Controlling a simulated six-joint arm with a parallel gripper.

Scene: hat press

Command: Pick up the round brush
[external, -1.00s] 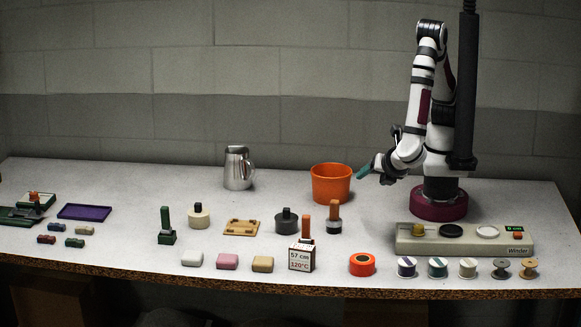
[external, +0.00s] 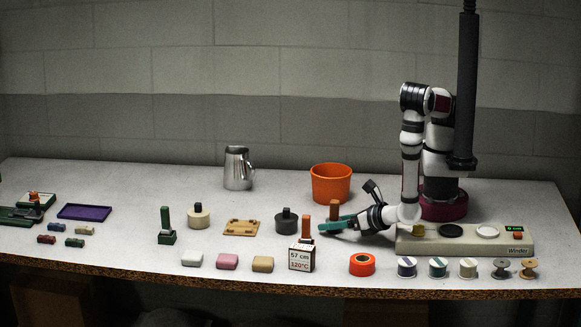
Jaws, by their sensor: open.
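What looks like the round brush, with an upright orange-brown handle (external: 334,208), stands right of the middle of the table. Its round grey base is now mostly hidden behind my gripper. My gripper (external: 337,224), with teal fingers, reaches in low from the right at the brush. It is open, and the handle's top shows above the fingers. I cannot tell whether the fingers are around the brush or just in front of it, or whether they touch it.
Another orange handle (external: 306,220) stands close on the left, behind a sign block (external: 301,257). A dark round weight (external: 286,222) is further left. An orange bucket (external: 331,183) stands behind, an orange tape roll (external: 362,264) in front, and the winder (external: 465,245) to the right.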

